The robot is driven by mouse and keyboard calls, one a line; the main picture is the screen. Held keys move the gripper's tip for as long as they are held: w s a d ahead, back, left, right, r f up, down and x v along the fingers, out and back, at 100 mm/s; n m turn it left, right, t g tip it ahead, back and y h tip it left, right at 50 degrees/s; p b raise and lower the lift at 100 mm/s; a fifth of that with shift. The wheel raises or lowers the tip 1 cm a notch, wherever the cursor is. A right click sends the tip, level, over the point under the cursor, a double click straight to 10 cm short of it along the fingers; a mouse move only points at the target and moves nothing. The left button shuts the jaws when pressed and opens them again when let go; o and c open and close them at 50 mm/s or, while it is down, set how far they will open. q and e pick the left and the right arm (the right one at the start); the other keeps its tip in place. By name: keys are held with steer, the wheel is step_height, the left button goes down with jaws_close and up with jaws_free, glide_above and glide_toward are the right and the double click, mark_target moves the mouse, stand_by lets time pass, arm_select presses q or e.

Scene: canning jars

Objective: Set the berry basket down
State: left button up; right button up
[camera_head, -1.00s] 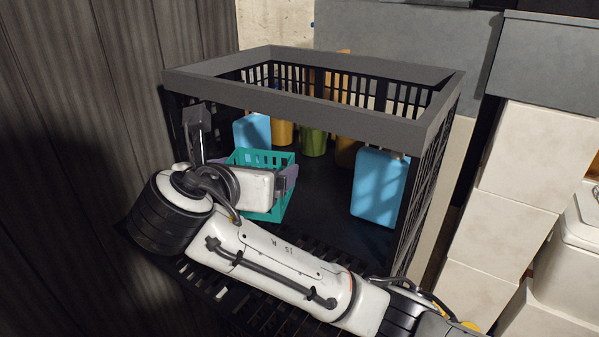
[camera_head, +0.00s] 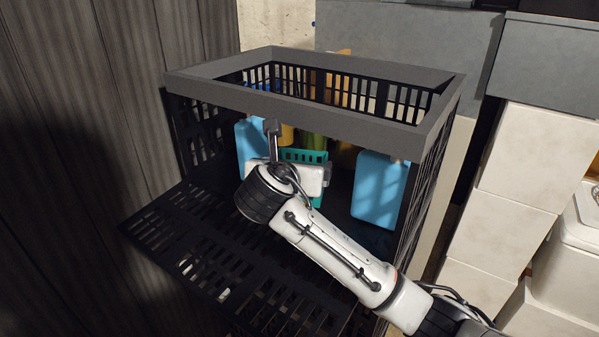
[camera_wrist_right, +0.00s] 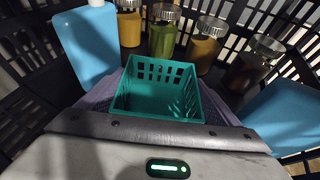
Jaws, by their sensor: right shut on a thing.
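The teal berry basket (camera_head: 305,156) is inside a dark crate, partly hidden behind my right gripper (camera_head: 322,176) in the head view. In the right wrist view the basket (camera_wrist_right: 155,88) is upright and looks empty, with slotted walls. The purplish-grey fingers of my right gripper (camera_wrist_right: 157,104) are at its two sides, shut on it. Whether the basket's bottom touches the crate floor cannot be told. My left gripper is not in view.
The crate (camera_head: 300,112) has a thick grey rim, slatted walls and a lowered slatted front (camera_head: 215,240). A blue container (camera_head: 380,190) stands at the right, another blue one (camera_wrist_right: 88,42) at the left. Several lidded jars, including a green one (camera_wrist_right: 163,38), line the back.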

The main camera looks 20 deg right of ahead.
steer(key=shift+f, duration=0.85)
steer(key=shift+w+d+f, duration=0.1)
steer(key=shift+d+f, duration=0.1)
steer(key=o, duration=0.9)
steer(key=shift+f, duration=0.1)
steer(key=shift+s+a+r, duration=0.2)
steer(key=shift+r, duration=0.05)
steer(key=v, duration=1.1)
steer(key=shift+s+a, duration=0.1)
steer(key=shift+s, duration=0.15)
